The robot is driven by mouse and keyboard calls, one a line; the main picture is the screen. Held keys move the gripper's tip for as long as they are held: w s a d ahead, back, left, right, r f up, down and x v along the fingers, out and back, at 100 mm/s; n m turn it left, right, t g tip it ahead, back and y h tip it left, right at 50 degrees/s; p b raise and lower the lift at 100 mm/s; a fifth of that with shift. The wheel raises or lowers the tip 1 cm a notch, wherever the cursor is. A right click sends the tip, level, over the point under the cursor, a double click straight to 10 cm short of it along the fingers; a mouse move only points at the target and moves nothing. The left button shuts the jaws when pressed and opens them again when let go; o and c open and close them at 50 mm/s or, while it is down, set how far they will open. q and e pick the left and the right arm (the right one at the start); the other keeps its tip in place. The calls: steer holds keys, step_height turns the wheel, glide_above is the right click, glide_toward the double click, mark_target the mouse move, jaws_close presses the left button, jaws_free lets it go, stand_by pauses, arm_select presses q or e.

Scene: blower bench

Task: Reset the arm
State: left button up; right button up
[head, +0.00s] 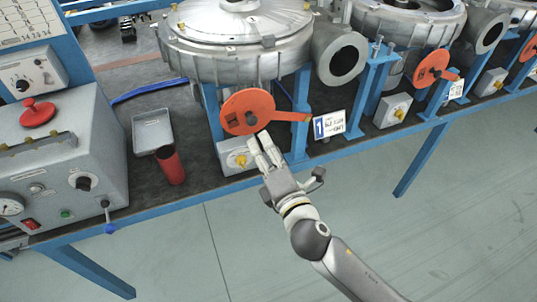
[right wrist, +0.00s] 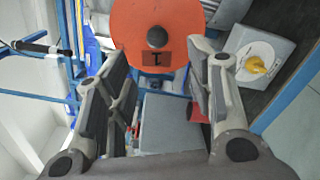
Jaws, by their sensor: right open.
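My right gripper (head: 264,146) is in front of the first blower, just below its orange disc (head: 247,111) with an orange lever reaching right. In the right wrist view, my right gripper (right wrist: 160,95) is open, with nothing between its fingers. The orange disc (right wrist: 158,35), marked 1, lies ahead of the fingertips. A grey box with a yellow knob (head: 238,156) sits below the disc, close to the gripper; the knob (right wrist: 256,64) also shows in the right wrist view. My left gripper is in neither view.
A grey control box (head: 62,160) with a red button stands at the left of the bench. A red cup (head: 171,166) and a metal tray (head: 152,130) are between it and the first blower. More blowers with orange discs (head: 432,67) line the right. The floor in front is clear.

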steer(key=shift+v, duration=0.8)
